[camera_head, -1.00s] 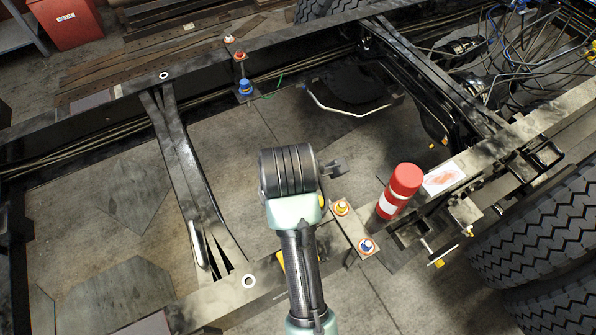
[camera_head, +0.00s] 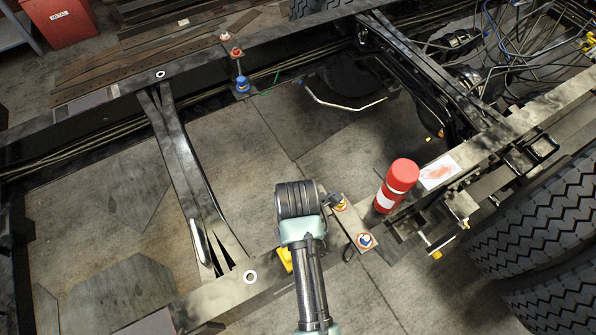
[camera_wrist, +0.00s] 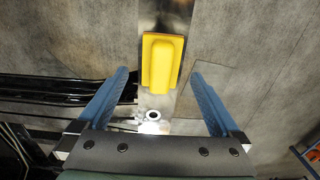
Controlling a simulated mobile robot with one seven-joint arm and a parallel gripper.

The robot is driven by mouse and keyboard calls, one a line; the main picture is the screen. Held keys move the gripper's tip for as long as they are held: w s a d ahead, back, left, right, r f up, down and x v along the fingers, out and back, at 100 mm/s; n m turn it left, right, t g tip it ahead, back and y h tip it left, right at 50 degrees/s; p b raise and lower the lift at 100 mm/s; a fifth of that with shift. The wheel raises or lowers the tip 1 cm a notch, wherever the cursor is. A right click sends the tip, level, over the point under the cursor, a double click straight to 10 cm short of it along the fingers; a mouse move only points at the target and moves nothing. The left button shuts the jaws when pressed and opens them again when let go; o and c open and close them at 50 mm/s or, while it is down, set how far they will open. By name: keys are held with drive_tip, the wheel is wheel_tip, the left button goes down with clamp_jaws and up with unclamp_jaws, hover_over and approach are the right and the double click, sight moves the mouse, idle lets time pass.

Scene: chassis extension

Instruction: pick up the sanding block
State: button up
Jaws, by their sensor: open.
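The yellow sanding block (camera_wrist: 162,62) lies flat on the grey metal rail in the wrist view, lengthwise along it. In the head view a part of the block (camera_head: 285,259) shows just left of my arm, and the rest is hidden behind the arm. My gripper (camera_wrist: 160,76) is open, its two blue fingers spread to the left and right of the block's line. The fingers are apart from the block, with nothing between them touching. In the head view my gripper (camera_head: 334,200) is mostly hidden by my wrist.
The chassis rail (camera_head: 222,296) has a round hole (camera_head: 250,277) near the block. A red and white cylinder (camera_head: 398,186) stands on the rail to the right, beside a plate with bolts (camera_head: 365,240). Large tyres (camera_head: 540,225) are at the right. Floor shows between the rails.

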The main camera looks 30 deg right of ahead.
drive_tip(key=shift+s+f+p, duration=0.1)
drive_tip(key=shift+f+p, duration=0.35)
drive_tip(key=shift+f, duration=1.7)
drive_tip(key=c, duration=1.3)
